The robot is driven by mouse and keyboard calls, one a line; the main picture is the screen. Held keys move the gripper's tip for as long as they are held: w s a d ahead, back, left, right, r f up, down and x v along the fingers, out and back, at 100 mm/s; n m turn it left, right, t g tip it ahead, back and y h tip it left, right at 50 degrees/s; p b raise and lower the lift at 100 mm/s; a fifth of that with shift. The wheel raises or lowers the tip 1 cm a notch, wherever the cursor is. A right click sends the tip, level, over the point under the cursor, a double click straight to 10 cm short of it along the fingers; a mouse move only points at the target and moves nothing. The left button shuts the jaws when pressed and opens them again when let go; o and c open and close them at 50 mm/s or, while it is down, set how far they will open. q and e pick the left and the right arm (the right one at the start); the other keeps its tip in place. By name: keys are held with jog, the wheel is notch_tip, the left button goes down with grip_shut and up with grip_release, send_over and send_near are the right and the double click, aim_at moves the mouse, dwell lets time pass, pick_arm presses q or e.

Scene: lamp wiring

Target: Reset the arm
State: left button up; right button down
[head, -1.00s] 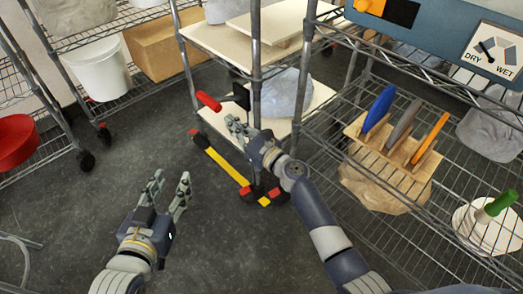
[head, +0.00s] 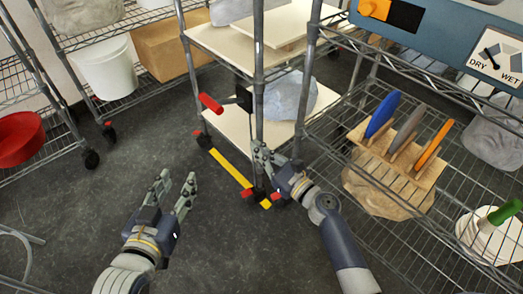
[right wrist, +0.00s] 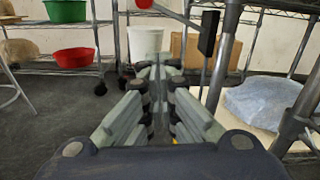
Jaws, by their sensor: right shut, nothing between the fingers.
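My right gripper (head: 260,152) is shut and empty in front of the wire-shelf cart, just right of and below the red handle (head: 211,103) on a black lever. They are apart. In the right wrist view my right gripper's fingers (right wrist: 158,68) point ahead with their tips together, and the black part of the lever (right wrist: 208,33) stands to their right. My left gripper (head: 176,183) is open and empty above the dark floor, left of my right arm.
A cart post (head: 258,90) stands right behind my right gripper. A yellow bar (head: 230,168) lies low at the cart's base. On the right shelf are a wooden rack (head: 405,172) with coloured discs and a green-handled item (head: 500,215).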

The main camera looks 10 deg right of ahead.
pick_arm(q)
jog(key=shift+s+a+f, duration=0.1)
jog(key=shift+f, duration=0.2)
pick_arm(e)
jog(key=shift+s+d, duration=0.25)
jog(key=shift+s, duration=0.1)
